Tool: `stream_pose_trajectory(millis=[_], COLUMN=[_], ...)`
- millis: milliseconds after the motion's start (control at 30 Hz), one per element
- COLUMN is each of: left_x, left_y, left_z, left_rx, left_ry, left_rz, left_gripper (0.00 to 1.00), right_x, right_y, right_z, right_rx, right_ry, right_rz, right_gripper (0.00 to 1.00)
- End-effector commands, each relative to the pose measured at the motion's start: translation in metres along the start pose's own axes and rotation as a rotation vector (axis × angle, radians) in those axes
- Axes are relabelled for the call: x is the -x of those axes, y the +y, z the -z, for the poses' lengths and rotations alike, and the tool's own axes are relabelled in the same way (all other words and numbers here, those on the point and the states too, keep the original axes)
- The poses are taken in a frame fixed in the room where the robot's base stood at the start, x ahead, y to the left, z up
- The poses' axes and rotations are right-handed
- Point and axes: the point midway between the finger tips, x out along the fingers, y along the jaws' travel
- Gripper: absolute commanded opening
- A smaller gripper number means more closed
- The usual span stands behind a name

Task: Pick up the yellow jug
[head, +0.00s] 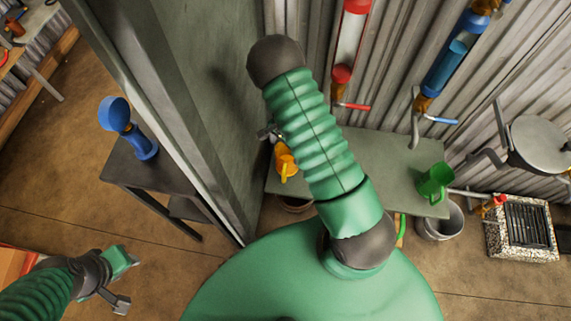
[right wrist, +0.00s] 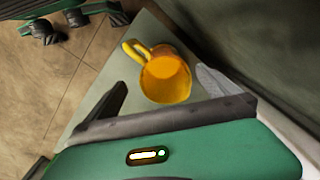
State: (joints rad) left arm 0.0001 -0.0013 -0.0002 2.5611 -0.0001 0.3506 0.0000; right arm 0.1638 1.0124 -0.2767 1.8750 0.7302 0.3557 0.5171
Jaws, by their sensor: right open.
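The yellow jug (head: 286,161) stands on the grey-green bench (head: 384,154), at its left end beside the dark wall, partly hidden by my right arm in the head view. In the right wrist view the jug (right wrist: 166,78) shows its open mouth, with its handle toward the upper left. My right gripper (right wrist: 161,82) is open, and the jug appears between its fingers, not gripped. In the head view my right gripper (head: 269,132) is mostly hidden behind the arm, just beside the jug. My left gripper (head: 122,284) is at the lower left, away from the bench; its opening is unclear.
A green jug (head: 434,183) stands at the bench's right end, with a grey bucket (head: 440,221) below. Red and blue dispensers (head: 350,45) (head: 452,62) hang on the corrugated wall. A dark wall (head: 215,80) borders the bench's left. A small table (head: 147,176) holds a blue object.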

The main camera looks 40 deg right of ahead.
Motion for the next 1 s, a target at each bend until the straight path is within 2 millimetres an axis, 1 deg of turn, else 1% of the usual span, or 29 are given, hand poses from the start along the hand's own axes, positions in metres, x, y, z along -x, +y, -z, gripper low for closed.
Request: stream_pose_trajectory(millis=[33, 100, 267, 367, 500, 600, 800, 1000], left_x=[-0.004, -0.006, -0.007, -0.009, -0.012, -0.012, -0.012, -0.012], left_y=[0.0, 0.0, 0.0, 0.0, 0.0, 0.0, 0.0, 0.0], left_z=[-0.001, -0.001, -0.001, -0.002, -0.002, -0.003, -0.002, -0.002], left_rx=[0.0, 0.0, 0.0, -0.001, 0.0, 0.0, 0.0, 0.0], left_ry=[0.0, 0.0, 0.0, 0.001, 0.001, 0.0, 0.0, 0.0], left_rz=[0.0, 0.0, 0.0, 0.0, 0.0, 0.0, 0.0, 0.0], left_gripper=[0.36, 0.36, 0.36, 0.36, 0.36, 0.36, 0.36, 0.36], right_x=[-0.017, -0.031, -0.047, -0.062, -0.088, -0.096, -0.096, -0.096], right_y=[0.001, -0.001, -0.001, -0.001, -0.003, -0.004, -0.003, -0.003], right_z=[0.0, 0.0, 0.001, 0.001, 0.002, 0.002, 0.003, 0.003], right_rx=[-0.002, 0.001, 0.001, 0.002, 0.002, 0.003, 0.003, 0.003], right_ry=[-0.001, -0.001, 0.0, -0.001, 0.0, 0.002, 0.0, 0.0], right_rz=[-0.004, -0.004, -0.001, -0.003, -0.003, -0.001, 0.0, -0.001], right_gripper=[1.0, 1.0, 1.0, 1.0, 1.0, 1.0, 1.0, 0.74])
